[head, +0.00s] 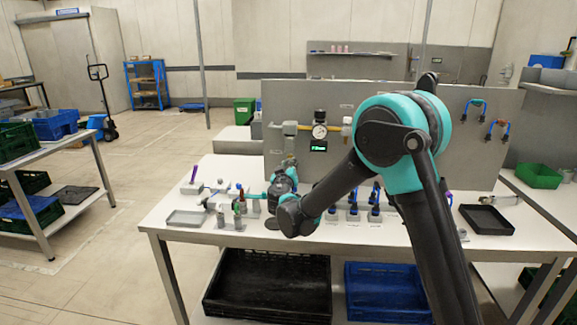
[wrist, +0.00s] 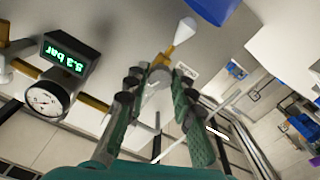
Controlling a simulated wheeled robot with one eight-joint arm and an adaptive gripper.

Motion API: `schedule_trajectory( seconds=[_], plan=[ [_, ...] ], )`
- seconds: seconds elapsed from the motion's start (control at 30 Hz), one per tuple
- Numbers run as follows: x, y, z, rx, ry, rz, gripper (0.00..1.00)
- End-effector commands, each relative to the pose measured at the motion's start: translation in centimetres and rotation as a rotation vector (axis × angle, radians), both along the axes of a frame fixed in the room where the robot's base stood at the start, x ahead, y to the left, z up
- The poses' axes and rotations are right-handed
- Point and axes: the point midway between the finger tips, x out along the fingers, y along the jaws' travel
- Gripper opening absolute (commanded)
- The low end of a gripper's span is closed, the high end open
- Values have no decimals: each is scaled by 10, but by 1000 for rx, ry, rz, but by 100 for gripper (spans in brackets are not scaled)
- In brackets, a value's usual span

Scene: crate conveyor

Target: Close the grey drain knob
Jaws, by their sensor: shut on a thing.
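The grey drain knob (wrist: 159,76) shows as a pale grey piece between the fingertips in the wrist view, just below a brass-coloured stem. My gripper (wrist: 160,88) has its two green-padded fingers on either side of it and is shut on it; the contact itself is partly hidden. In the head view my gripper (head: 287,165) points up near the pipework at the left of the grey panel, and the knob cannot be made out there. A round gauge (head: 319,131) and a green-lit display (head: 318,147) sit just right of it. The display (wrist: 71,56) reads about 8.3 bar in the wrist view.
The grey panel (head: 380,100) stands along the back of the workbench (head: 165,222). Several small fittings and blue-handled pieces stand on the bench around my arm. A grey tray (head: 187,218) lies left and a black tray (head: 487,220) right. Crates are underneath.

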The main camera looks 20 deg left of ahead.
Motion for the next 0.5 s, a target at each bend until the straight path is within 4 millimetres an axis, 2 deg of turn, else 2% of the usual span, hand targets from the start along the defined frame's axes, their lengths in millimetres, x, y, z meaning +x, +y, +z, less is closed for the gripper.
schedule_trajectory(
  seconds=[0.2, 0.5],
  plan=[
    [0, 0, 0, -167, -42, 1, 0],
    [-1, 0, 0, -330, -83, 1, 0]
  ],
)
